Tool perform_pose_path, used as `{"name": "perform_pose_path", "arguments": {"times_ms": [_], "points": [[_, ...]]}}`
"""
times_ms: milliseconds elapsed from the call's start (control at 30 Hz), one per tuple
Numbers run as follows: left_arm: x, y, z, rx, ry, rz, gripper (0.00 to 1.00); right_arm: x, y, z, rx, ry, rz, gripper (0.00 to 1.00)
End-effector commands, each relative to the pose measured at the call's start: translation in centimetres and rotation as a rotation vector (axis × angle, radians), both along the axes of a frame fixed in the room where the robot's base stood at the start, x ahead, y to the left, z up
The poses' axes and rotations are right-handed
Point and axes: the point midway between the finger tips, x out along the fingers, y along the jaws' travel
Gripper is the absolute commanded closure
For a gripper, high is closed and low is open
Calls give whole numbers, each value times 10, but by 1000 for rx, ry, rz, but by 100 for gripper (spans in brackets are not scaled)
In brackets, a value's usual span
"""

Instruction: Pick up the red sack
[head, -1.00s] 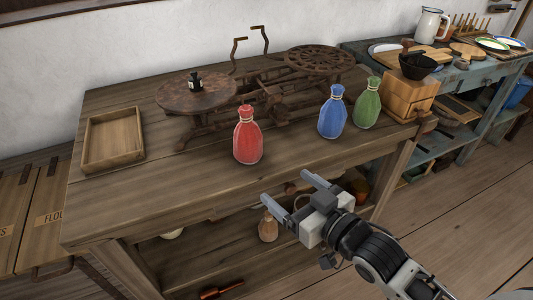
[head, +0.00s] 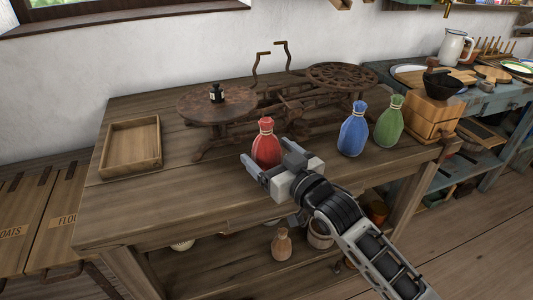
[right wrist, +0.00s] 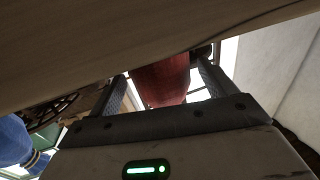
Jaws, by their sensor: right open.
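The red sack (head: 266,146) stands upright on the wooden table (head: 200,195), tied at its neck; its lower part is partly hidden by my right gripper. My right gripper (head: 262,160) is open and reaches in from the lower right, at the sack's near side. In the right wrist view the red sack (right wrist: 160,82) shows between the two fingers (right wrist: 160,85). I cannot tell whether the fingers touch it. My left gripper is not in view.
A blue sack (head: 352,130) and a green sack (head: 390,122) stand to the right. A rusty scale (head: 217,103) with a small black weight (head: 216,93) is behind. An empty wooden tray (head: 131,147) lies at left. A wooden grinder (head: 432,115) stands at the table's right end.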

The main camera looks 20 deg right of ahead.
Motion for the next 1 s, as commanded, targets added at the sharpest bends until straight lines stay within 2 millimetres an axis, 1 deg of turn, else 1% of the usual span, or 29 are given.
{"name": "perform_pose_path", "arguments": {"times_ms": [33,100,200,300,467,500,567,600,667,700,1000], "points": [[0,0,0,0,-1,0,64,8,5,1,2,-2,0,17],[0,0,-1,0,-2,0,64,18,8,0,0,-1,0,17],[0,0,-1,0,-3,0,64,27,11,1,0,-1,0,17],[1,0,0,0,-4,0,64,30,12,0,0,1,0,17],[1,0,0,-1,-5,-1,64,30,12,0,0,1,0,17],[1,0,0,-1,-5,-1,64,30,12,0,0,1,0,22],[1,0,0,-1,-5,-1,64,30,12,0,0,1,0,39],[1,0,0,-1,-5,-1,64,30,12,0,0,0,0,50],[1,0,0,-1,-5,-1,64,29,11,0,0,0,0,67],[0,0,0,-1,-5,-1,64,29,11,0,0,0,0,71],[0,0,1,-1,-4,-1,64,29,11,3,1,-3,0,71]]}}
